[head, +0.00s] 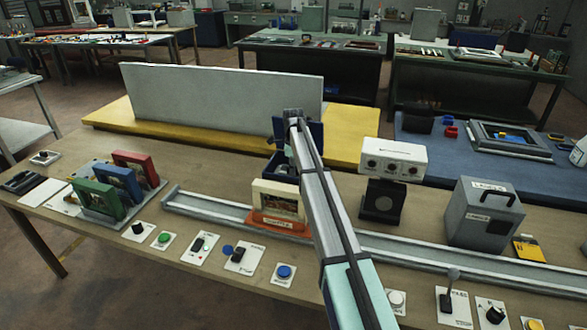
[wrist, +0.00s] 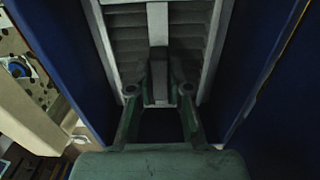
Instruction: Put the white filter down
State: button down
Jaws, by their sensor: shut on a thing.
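My gripper (wrist: 158,93) shows in the wrist view with its two green-grey fingers around the middle bar of a pale-framed piece with grey slats, which looks like the white filter (wrist: 217,45). The gripper is shut on it. Dark blue walls (wrist: 262,60) stand on both sides of it. In the head view, my arm reaches to a dark blue box (head: 282,167) behind the rail and hides the gripper and filter. I cannot tell whether the filter touches the box's bottom.
A cream frame (head: 265,188) stands in an orange shuttle (head: 262,223) on the rail (head: 205,204), just in front of the box. A white box on a black stand (head: 382,203) is close on the right. Coloured frames (head: 133,170) stand at left. A grey panel (head: 230,92) rises behind.

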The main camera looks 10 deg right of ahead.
jog(key=shift+f, duration=0.1)
jog(key=c, duration=1.5)
grip_release()
jog(key=shift+f, duration=0.1)
jog(key=o, duration=0.4)
notch_tip(320, 180, up, 12)
jog(key=b, duration=0.3)
jog(key=shift+r, duration=0.2)
